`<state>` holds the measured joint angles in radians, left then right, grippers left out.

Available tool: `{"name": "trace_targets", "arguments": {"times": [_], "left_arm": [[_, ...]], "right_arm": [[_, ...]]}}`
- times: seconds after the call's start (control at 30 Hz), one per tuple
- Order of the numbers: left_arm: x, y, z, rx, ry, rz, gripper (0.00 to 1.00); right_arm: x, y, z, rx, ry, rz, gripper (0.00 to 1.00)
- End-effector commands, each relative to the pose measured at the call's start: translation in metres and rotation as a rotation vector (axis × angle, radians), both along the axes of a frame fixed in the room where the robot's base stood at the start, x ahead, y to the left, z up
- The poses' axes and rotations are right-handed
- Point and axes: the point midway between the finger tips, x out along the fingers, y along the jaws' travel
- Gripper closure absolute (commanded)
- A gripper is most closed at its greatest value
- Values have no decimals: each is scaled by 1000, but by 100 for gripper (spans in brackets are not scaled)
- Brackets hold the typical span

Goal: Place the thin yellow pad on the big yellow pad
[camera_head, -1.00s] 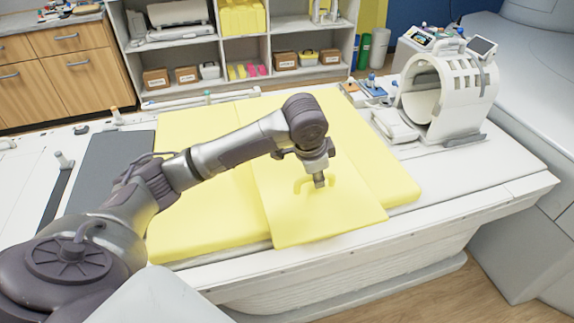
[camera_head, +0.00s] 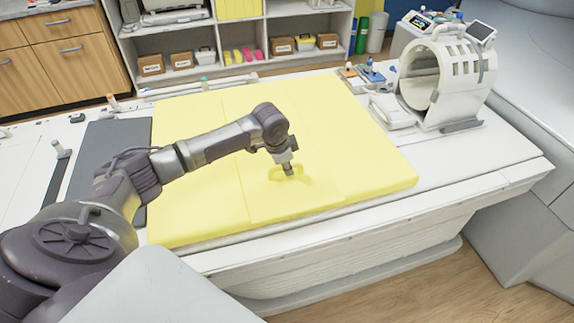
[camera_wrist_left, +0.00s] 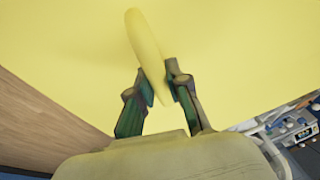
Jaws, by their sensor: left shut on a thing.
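The big yellow pad (camera_head: 190,205) lies flat across the white table. The thin yellow pad (camera_head: 315,190) is over its middle, its front edge near the big pad's front edge. I cannot tell whether it rests fully or is held slightly above. My left gripper (camera_head: 288,171) is shut on the thin pad's raised yellow handle. In the left wrist view, the fingers (camera_wrist_left: 157,85) pinch the handle (camera_wrist_left: 146,42), with yellow surface behind it. My right gripper is not in view.
A white ring-shaped coil (camera_head: 455,85) stands on the table at the right, with a folded white pad (camera_head: 390,112) beside it. A dark grey mat (camera_head: 105,160) lies left of the big pad. Shelves with boxes (camera_head: 235,45) stand behind.

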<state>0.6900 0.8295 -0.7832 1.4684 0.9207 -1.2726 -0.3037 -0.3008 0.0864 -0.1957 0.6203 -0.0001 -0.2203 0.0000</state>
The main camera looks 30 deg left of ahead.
Motion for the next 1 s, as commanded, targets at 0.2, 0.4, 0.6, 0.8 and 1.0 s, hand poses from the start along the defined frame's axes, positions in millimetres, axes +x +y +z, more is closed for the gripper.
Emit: {"name": "trace_targets", "arguments": {"times": [0.2,0.4,0.6,0.8,1.0], "left_arm": [[0,0,-1,-1,1,0,77],[0,0,0,-1,1,0,58],[0,0,0,-1,1,0,58],[-5,1,19,0,-1,-1,58],[-18,2,60,1,-4,-2,58]], "right_arm": [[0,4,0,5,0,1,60],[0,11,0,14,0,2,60],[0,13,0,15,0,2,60],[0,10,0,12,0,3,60],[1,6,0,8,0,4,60]]}}
